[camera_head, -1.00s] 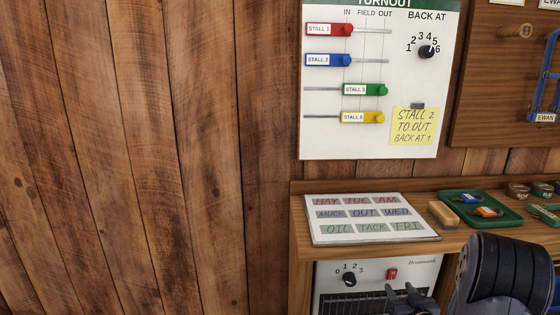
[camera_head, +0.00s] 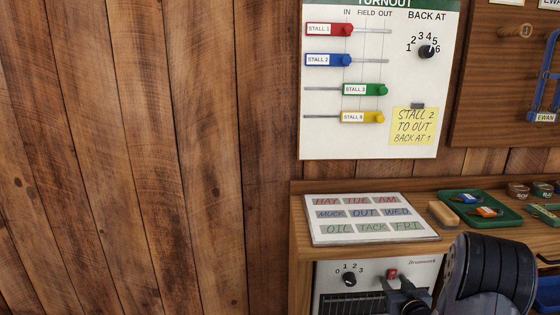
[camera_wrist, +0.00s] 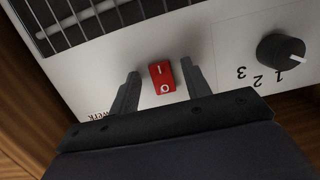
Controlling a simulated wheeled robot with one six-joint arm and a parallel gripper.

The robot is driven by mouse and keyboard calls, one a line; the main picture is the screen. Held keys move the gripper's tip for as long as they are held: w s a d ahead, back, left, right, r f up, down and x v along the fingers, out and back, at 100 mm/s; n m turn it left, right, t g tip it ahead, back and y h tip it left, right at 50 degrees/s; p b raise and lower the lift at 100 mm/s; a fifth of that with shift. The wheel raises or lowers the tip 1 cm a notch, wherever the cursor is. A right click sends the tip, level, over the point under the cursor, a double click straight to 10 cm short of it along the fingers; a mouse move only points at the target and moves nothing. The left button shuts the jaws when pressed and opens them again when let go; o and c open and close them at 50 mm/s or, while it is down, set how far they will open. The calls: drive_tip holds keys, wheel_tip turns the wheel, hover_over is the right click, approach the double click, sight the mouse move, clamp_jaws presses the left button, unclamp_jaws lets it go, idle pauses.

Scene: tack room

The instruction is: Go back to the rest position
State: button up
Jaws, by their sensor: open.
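My gripper (camera_head: 396,283) is in front of the white heater panel (camera_head: 377,268) below the shelf. In the wrist view my gripper (camera_wrist: 160,80) is open, with one finger on each side of a red rocker switch (camera_wrist: 162,78) marked I and O. Nothing is held between the fingers. I cannot tell whether the fingers touch the panel. The red switch (camera_head: 392,274) also shows in the head view, just above the fingers. A black knob (camera_head: 349,279) with numbers 0 to 3 is left of it.
A wooden shelf (camera_head: 297,215) overhangs the panel. It holds a word board (camera_head: 330,239), a wooden block (camera_head: 443,213) and a green tray (camera_head: 465,221). Above hangs a turnout board (camera_head: 320,145) with sliders and a yellow note (camera_head: 414,126). The plank wall at left is clear.

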drive_tip(key=shift+r+g+p, duration=0.7)
drive_tip(key=shift+g+p, duration=0.5)
drive_tip(key=shift+p, duration=2.1)
